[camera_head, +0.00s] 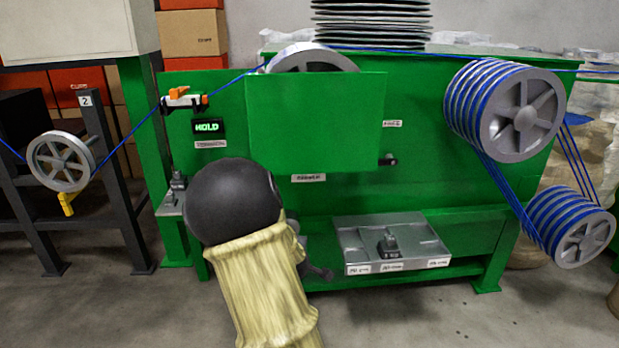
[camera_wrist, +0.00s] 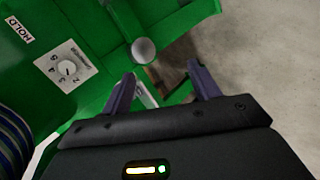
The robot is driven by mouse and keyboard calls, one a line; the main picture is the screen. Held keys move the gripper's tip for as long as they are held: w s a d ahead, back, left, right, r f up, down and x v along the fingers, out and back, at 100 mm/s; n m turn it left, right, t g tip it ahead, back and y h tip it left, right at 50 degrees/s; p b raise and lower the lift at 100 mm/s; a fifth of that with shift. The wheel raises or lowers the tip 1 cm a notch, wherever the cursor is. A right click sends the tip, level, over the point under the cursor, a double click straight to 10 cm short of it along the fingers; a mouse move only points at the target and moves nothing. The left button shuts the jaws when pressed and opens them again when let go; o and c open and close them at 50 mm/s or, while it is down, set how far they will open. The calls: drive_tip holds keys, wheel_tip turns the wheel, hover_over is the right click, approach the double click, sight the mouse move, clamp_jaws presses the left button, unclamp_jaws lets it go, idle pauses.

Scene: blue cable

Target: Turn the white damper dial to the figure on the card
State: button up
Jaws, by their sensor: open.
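The white damper dial (camera_wrist: 67,68) shows in the wrist view at the upper left, a round knob on a pale plate with small figures around it. Its pointer is too small to read surely. My gripper (camera_wrist: 163,88) is open with nothing between its fingers, and in the picture it lies to the right of and below the dial, apart from it. In the head view the dial is not visible and my gripper is mostly hidden behind my arm. A small white card (camera_head: 86,100) marked 2 is on a dark post at the left.
A grey ball knob (camera_wrist: 143,50) stands just beyond my fingers. Blue cable (camera_head: 125,135) runs over the left pulley (camera_head: 61,161) and grooved wheels (camera_head: 519,113). A grey tray (camera_head: 350,240) with a small block sits on the green machine's lower shelf.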

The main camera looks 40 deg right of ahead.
drive_tip(key=w+d+r+n+t+h+b, duration=0.1)
drive_tip(key=w+d+r+n+t, duration=0.2)
drive_tip(key=n, duration=0.5)
drive_tip(key=w+d+r+n+t+h, duration=0.2)
drive_tip(key=w+d+r+n+t, duration=0.1)
drive_tip(key=d+r+n, duration=0.3)
drive_tip(key=shift+w+d+r+n+t+h+b, duration=0.3)
drive_tip(key=shift+w+d+n+b, duration=0.15)
drive_tip(key=shift+d+n, duration=0.6)
drive_tip(key=shift+d, duration=0.2)
drive_tip(key=b+x, duration=0.3)
drive_tip(key=x, duration=1.4)
drive_tip(key=shift+w, duration=0.15)
drive_tip(key=c, duration=1)
